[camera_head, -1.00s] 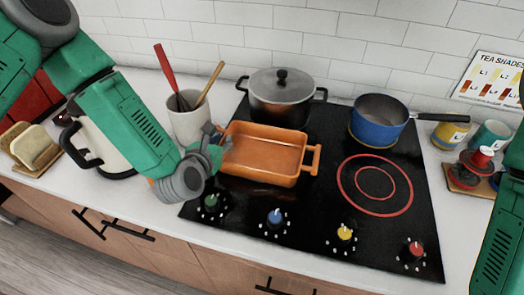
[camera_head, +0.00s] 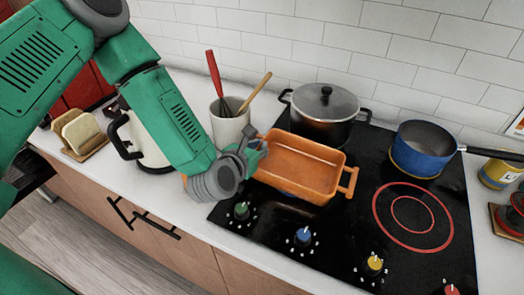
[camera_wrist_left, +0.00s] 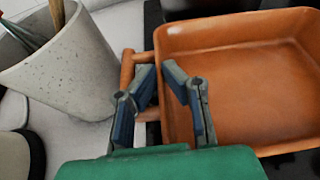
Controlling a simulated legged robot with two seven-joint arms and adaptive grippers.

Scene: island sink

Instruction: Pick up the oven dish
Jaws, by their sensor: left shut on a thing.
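The orange oven dish (camera_head: 306,170) is a rectangular dish with a loop handle at each end. It is at the front left of the black cooktop and looks slightly raised or tilted; I cannot tell for sure whether it touches the glass. My left gripper (camera_head: 259,146) is at the dish's left end. In the left wrist view my left gripper (camera_wrist_left: 160,85) has its fingers on either side of the dish's left wall and handle, shut on the oven dish (camera_wrist_left: 235,75). The inside of the dish is empty. My right gripper is not in view.
A grey utensil crock (camera_head: 229,128) stands close left of the dish. A lidded pot (camera_head: 324,110) is behind it and a blue saucepan (camera_head: 418,150) is behind to the right. Knobs (camera_head: 304,236) line the cooktop's front. The ringed burner (camera_head: 412,215) is clear.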

